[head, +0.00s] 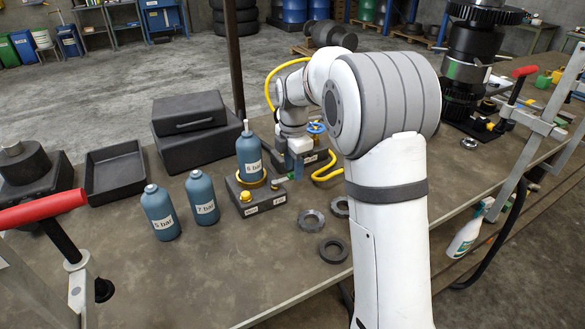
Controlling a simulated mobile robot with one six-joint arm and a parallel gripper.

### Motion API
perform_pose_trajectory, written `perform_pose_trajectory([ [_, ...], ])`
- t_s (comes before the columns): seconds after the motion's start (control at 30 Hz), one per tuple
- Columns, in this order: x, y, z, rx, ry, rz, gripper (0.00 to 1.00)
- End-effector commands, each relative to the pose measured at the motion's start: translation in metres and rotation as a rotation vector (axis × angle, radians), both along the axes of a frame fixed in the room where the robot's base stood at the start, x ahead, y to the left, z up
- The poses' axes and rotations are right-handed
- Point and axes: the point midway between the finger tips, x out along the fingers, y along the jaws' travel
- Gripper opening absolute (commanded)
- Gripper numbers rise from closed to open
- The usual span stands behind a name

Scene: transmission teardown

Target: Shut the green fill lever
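A blue bottle marked 6 bar (249,157) stands upright in a brass ring on that block, which also has a yellow knob (245,197). My gripper (290,168) is just above and right of the lever, pointing down. Its fingertips are small and partly hidden, so I cannot tell whether they touch the lever or how far apart they are.
Two blue bottles, marked 5 bar (160,213) and 7 bar (202,198), stand left of the block. Metal rings (311,221) lie in front. A black tray (114,173) and cases (190,130) stand further left.

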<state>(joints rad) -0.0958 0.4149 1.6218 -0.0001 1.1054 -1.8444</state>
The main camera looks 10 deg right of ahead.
Motion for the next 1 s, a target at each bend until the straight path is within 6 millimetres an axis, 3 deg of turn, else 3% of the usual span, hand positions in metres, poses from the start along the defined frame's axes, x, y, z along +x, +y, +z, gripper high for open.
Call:
perform_pose_trajectory([
  [0.2,0.001,0.0,0.038,0.0,-0.005,0.001,0.37],
  [0.4,0.001,0.001,0.064,0.0,-0.003,0.001,0.37],
  [0.9,0.0,0.001,0.07,-0.001,-0.001,0.002,0.37],
  [1.0,-0.016,-0.004,0.077,0.002,-0.016,-0.097,0.37],
])
